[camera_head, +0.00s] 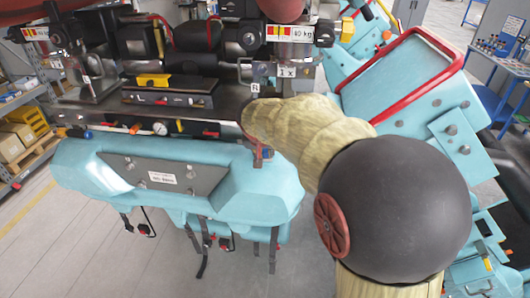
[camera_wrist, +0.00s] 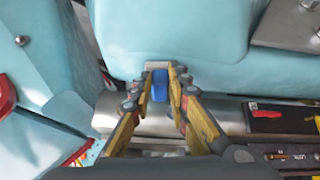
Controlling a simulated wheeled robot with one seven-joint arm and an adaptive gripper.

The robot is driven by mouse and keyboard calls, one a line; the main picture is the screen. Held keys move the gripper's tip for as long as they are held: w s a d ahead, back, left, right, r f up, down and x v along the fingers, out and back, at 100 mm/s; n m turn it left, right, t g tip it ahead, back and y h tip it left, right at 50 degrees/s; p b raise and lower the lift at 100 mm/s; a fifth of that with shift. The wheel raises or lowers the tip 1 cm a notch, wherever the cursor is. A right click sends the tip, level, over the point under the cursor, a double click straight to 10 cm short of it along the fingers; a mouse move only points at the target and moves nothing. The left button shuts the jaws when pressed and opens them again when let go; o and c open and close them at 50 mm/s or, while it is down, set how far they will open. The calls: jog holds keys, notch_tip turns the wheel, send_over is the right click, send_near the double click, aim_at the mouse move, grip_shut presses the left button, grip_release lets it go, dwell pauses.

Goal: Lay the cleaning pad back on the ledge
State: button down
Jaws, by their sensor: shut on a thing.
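In the wrist view, my gripper (camera_wrist: 160,68) has its two yellow-and-dark fingers closed on a small blue piece with a greyish end, which I take to be the cleaning pad (camera_wrist: 160,88). The fingers cover its sides. The pad appears in front of a light blue body panel and a silver metal cylinder; whether it touches either is unclear.
A black box (camera_head: 168,98) with a yellow piece (camera_head: 153,80) on it stands on the shelf. The light blue shell (camera_head: 90,180) bulges in front. A seat with a red bar (camera_head: 385,65) is at the right. Open floor (camera_head: 70,260) lies at the lower left.

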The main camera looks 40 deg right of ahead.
jog(key=c, duration=1.7)
grip_release()
jog(key=shift+r, duration=0.15)
jog(key=b+v, duration=0.1)
jog(key=v, duration=1.1)
jog(key=s+a+f+n+y, duration=0.1)
jog(key=s+a+f+n, duration=0.1)
jog(key=s+a, duration=0.4)
jog(key=s+a+f+n+t+y, duration=0.1)
jog(key=s+a+f+n+y, duration=0.1)
jog(key=s+a, duration=0.4)
jog(key=s+a+f+n+y, duration=0.2)
jog(key=s+a+f+n, duration=0.2)
jog(key=a, duration=0.6)
jog(key=shift+s+a+f, duration=0.15)
jog(key=shift+s+f, duration=0.05)
jog(key=shift+s, duration=0.45)
jog(key=shift+s+a+f, duration=0.15)
jog(key=shift+s+f, duration=0.05)
jog(key=shift+s, duration=0.4)
